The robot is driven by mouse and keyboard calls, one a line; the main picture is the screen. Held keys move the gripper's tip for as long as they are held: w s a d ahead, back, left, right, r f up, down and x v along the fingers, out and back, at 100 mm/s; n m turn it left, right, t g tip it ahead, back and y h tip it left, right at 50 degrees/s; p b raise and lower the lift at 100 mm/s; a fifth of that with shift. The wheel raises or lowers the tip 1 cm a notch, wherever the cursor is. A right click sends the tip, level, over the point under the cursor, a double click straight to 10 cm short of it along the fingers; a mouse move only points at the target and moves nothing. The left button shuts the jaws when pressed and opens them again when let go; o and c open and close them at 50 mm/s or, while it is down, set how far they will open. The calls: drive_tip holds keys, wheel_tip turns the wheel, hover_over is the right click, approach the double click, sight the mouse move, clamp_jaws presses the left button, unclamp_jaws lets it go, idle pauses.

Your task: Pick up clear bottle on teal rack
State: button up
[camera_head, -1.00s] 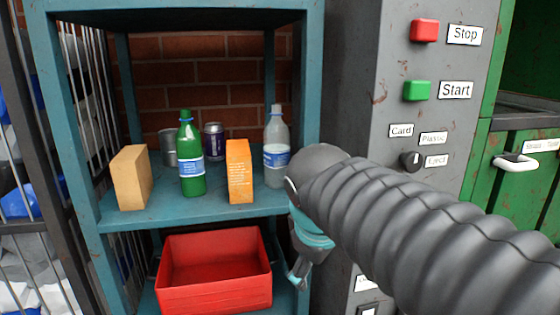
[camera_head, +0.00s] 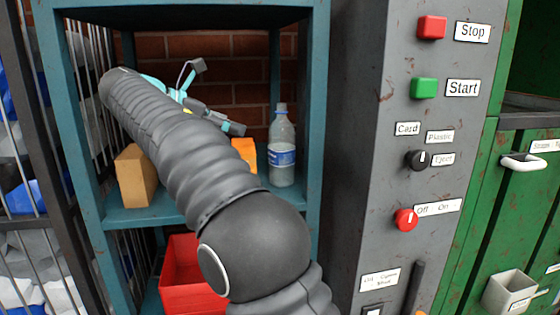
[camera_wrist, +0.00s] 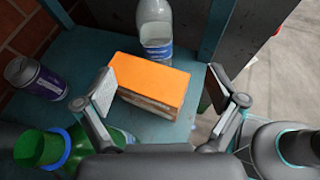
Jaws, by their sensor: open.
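The clear bottle (camera_head: 282,150) with a blue and white label stands upright at the right of the teal rack's (camera_head: 311,130) upper shelf. In the wrist view the clear bottle (camera_wrist: 156,30) stands at the top, beyond an orange carton. My gripper (camera_head: 218,98) is raised inside the rack, to the left of the bottle and apart from it. In the wrist view my open gripper's (camera_wrist: 160,90) two fingers sit on either side of the orange carton (camera_wrist: 152,78) in the picture, with nothing held. Whether they are level with the carton I cannot tell.
A green bottle (camera_wrist: 45,148) and a purple can (camera_wrist: 38,78) stand close to my gripper at left. A tan box (camera_head: 135,176) is on the shelf's left. A red bin (camera_head: 183,285) sits below. The grey control panel (camera_head: 375,110) borders the rack's right.

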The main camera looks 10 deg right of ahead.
drive_tip(key=x, duration=0.2)
drive_tip(key=b+x, duration=0.1)
drive_tip(key=x, duration=0.1)
drive_tip(key=b+x, duration=0.1)
drive_tip(key=x, duration=0.2)
drive_tip(key=shift+w+a, duration=0.1)
drive_tip(key=shift+w, duration=0.2)
drive_tip(key=shift+b+x, duration=1.15)
drive_tip(key=shift+x, duration=1.75)
drive_tip(key=shift+w+r, duration=0.15)
drive_tip(key=c, duration=1)
